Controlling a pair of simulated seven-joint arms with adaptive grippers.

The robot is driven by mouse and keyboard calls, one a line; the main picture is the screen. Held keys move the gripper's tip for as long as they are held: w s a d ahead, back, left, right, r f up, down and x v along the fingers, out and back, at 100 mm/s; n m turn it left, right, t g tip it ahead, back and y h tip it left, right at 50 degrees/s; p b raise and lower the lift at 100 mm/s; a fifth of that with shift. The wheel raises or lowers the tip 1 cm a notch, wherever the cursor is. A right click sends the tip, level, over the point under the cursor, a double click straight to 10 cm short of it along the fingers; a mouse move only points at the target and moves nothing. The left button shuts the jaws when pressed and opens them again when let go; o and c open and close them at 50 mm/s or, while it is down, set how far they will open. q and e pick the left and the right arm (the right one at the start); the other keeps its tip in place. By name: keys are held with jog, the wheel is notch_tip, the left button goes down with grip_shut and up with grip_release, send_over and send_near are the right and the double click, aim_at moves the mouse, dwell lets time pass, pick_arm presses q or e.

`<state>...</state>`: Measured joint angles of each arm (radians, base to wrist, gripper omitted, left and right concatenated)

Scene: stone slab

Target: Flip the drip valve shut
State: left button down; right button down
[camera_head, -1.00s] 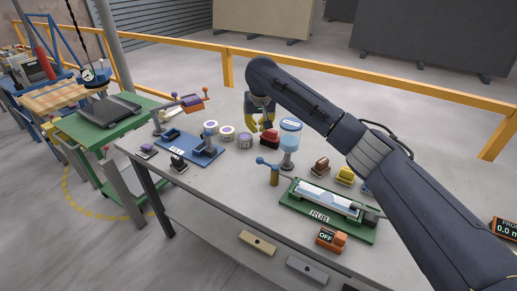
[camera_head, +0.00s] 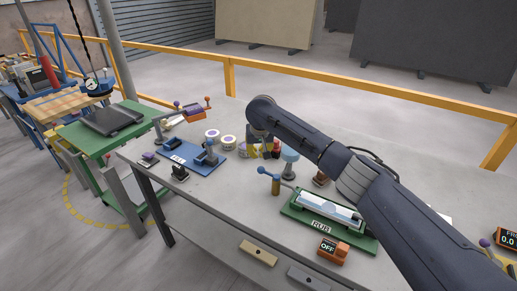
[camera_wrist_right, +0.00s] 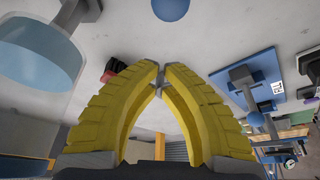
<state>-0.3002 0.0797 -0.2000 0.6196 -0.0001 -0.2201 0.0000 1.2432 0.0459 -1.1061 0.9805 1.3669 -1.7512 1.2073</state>
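The drip valve seems to be the blue lever (camera_head: 267,172) on a brass-coloured post (camera_head: 276,187), on the grey bench left of the green RUB fixture. A cup of blue liquid (camera_head: 289,156) on a stand is just behind it, partly covered by my arm; it also shows in the wrist view (camera_wrist_right: 40,50). My right gripper (camera_head: 262,152) has yellow fingers, partly hidden below the wrist, behind the lever and apart from it. In the wrist view its fingertips (camera_wrist_right: 161,74) meet with nothing between them. A blue ball (camera_wrist_right: 171,8), probably the lever's knob, lies beyond the tips. My left gripper is out of view.
The green RUB fixture (camera_head: 299,213) and an orange OFF box (camera_head: 333,252) stand at the bench front. The blue plate (camera_head: 187,158) is to the left, with tape rolls (camera_head: 229,143) behind. A red object (camera_wrist_right: 112,70) is near the fingers.

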aim_at(268, 173)
jog(key=shift+s+d+f, duration=0.15)
jog(key=shift+s+f, duration=0.05)
jog(key=shift+s, duration=0.6)
jog(key=shift+s+d+f, duration=0.15)
jog(key=shift+s, duration=0.65)
jog(key=shift+s+a+n, duration=0.2)
jog(key=shift+n, duration=0.2)
jog(key=shift+s+a+n+y, duration=0.3)
jog(key=shift+s+n, duration=0.05)
jog(key=shift+n, duration=0.15)
